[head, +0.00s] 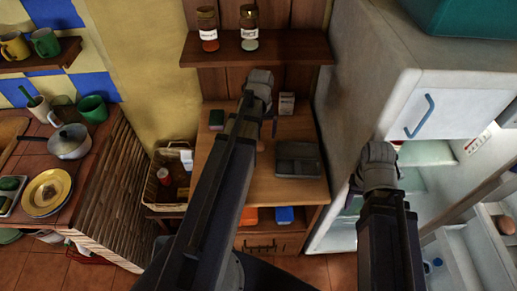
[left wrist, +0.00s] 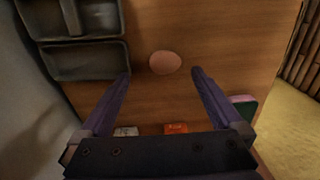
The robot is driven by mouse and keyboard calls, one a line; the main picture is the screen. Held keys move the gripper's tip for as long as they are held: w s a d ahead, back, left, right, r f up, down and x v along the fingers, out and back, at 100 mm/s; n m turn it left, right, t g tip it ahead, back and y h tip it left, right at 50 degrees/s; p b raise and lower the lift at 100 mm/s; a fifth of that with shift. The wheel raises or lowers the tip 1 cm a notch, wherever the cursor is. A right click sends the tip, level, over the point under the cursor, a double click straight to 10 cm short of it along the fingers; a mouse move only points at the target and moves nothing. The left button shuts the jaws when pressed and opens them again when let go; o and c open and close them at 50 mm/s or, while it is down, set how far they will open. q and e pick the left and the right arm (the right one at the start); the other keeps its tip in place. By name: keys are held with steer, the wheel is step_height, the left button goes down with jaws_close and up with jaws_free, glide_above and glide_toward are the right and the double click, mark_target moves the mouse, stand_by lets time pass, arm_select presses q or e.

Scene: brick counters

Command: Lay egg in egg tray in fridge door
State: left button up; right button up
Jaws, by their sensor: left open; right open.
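A pinkish-brown egg (left wrist: 165,62) lies on the wooden counter in the left wrist view. My left gripper (left wrist: 161,80) is open, with its fingertips on either side of the egg's near edge; whether they touch it I cannot tell. In the head view my left arm mostly hides that spot. My right gripper (head: 357,186) is open and empty in front of the fridge. The fridge (head: 410,110) stands open at the right, with its door (head: 462,255) at the lower right. A brown egg-like thing (head: 507,223) sits in the door at the picture's edge.
A dark grey compartment tray (head: 297,160) lies on the counter (head: 240,180) beside the egg, and it also shows in the left wrist view (left wrist: 85,60). A shelf (head: 290,48) with two jars hangs above. A basket (head: 165,185) stands left of the counter.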

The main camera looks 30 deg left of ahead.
arm_select(q)
steer(key=shift+a, duration=0.5)
steer(key=f+b, duration=0.8)
steer(key=shift+w+a, duration=0.1)
steer(key=shift+w, duration=0.1)
steer(key=c, duration=0.9)
